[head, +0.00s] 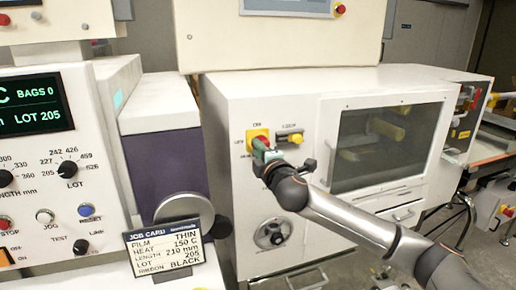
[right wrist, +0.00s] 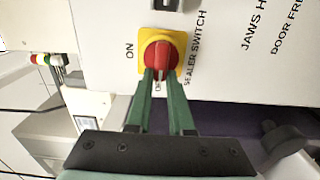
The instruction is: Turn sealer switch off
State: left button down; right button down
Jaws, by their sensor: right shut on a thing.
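The sealer switch (head: 258,136) is a red rotary knob on a yellow plate, on the white cabinet front left of the dark window. In the right wrist view the switch (right wrist: 163,50) shows close up, its red grip running up and down the picture, in line with the partly hidden OFF label below it; ON is printed to its left. My right gripper (head: 265,150) is at the switch. In the right wrist view its green fingers (right wrist: 160,76) are shut on the knob's grip. The fingertips hide the knob's lower part. My left gripper is not in view.
The job card (head: 163,246) and a panel of knobs (head: 35,170) stand at left. My right arm crosses in front of the window side.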

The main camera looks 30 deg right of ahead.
dwell(0.5)
jog(key=c, duration=0.8)
grip_release()
jog(key=b+v, duration=0.3)
jog(key=v, duration=0.9)
jog(key=shift+s, duration=0.3)
jog(key=shift+f, duration=0.1)
